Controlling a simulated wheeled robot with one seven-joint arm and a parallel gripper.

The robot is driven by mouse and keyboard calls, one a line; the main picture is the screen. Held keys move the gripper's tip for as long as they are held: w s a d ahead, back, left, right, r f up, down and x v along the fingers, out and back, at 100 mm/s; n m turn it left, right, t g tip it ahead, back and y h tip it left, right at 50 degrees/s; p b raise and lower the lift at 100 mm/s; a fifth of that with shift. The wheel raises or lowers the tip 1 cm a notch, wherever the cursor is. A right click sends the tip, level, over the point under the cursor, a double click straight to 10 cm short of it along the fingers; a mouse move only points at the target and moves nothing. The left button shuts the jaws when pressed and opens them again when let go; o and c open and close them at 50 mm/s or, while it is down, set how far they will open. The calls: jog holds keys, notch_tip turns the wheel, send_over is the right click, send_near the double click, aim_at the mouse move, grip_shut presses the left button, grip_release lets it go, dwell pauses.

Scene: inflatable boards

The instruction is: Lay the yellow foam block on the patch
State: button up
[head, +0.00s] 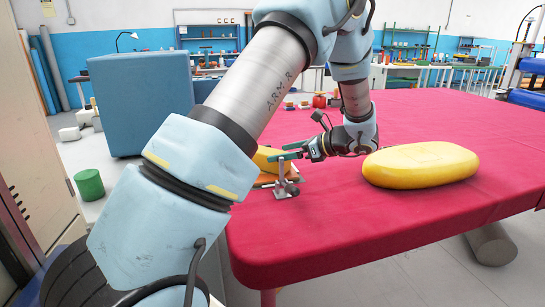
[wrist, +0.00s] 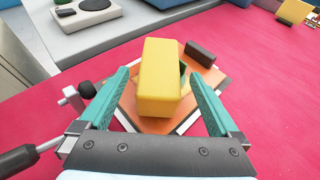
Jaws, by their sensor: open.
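The yellow foam block (wrist: 158,82) stands between my fingers in the wrist view, over an orange board with a pale edge (wrist: 133,98). A small dark green area, possibly the patch (wrist: 184,73), shows beside the block; the block hides the rest. My gripper (wrist: 157,77) is open, one teal finger on each side of the block. A gap shows on the right; contact on the left is unclear. In the head view, my gripper (head: 288,150) is low over the red table, and my arm partly hides the yellow block (head: 262,157) and the orange board (head: 262,181).
A dark small block (wrist: 200,53) lies on the orange board's far side. A metal clamp-like tool (head: 284,184) stands close to my gripper. A large yellow inflated board (head: 420,165) lies to the right on the red table (head: 370,220). The table's front right is clear.

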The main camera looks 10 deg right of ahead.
jog(key=v, duration=0.7)
jog(key=shift+b, duration=0.3)
jog(key=shift+r, duration=0.15)
